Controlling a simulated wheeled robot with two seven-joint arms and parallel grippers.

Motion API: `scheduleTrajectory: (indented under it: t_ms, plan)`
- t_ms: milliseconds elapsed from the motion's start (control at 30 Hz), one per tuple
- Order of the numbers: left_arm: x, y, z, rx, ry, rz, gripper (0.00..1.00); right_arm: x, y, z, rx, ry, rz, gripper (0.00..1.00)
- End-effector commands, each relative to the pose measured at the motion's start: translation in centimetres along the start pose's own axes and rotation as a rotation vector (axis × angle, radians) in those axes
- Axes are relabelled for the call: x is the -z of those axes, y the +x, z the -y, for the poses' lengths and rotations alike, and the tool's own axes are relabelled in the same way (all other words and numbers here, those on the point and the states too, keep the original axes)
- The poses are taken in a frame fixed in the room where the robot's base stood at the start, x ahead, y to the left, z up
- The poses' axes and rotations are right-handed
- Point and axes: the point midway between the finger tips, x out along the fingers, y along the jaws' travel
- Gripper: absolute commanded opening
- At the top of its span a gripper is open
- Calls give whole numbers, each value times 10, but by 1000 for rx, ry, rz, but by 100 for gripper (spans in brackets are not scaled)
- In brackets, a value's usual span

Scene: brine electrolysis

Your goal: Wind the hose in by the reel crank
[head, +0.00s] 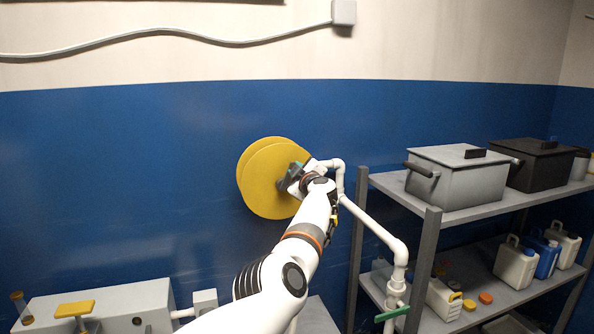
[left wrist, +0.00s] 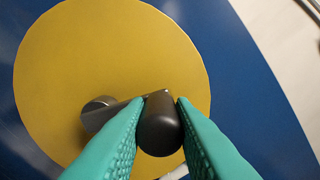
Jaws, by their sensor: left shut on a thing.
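The yellow hose reel (head: 263,185) is mounted on the blue wall in the middle of the head view. In the left wrist view its round yellow face (left wrist: 90,50) fills much of the picture. A dark grey crank arm (left wrist: 118,112) runs from the hub to a dark rounded handle (left wrist: 159,128). My left gripper (left wrist: 160,110), with teal fingers, is shut on the crank handle, one finger on each side. In the head view my left gripper (head: 292,177) is at the reel's right side, and my arm partly covers the crank. I see no hose clearly. My right gripper is not in view.
A grey shelf rack (head: 432,250) stands at the right with a grey lidded box (head: 455,178), a black box (head: 540,165) and several jugs. White pipes (head: 375,228) run close beside my left arm. A grey unit (head: 130,305) stands at the lower left.

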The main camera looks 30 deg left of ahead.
Motion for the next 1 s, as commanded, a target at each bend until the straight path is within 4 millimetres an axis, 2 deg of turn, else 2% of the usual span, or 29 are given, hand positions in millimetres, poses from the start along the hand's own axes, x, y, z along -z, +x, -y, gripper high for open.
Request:
scheduleTrajectory:
  t_ms: [300, 767, 800, 900, 1000]
  plan:
    - [2, 0, -2, 1, 96, -2, 0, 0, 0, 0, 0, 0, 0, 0]
    - [3, 0, -2, 1, 108, -3, 0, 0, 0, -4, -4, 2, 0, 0]
    - [3, 0, -2, 1, 108, -3, 26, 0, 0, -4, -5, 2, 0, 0]
    - [3, 0, -3, 1, 107, -2, 42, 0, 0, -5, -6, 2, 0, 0]
    - [3, 0, -3, 1, 107, -2, 44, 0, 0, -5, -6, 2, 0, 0]
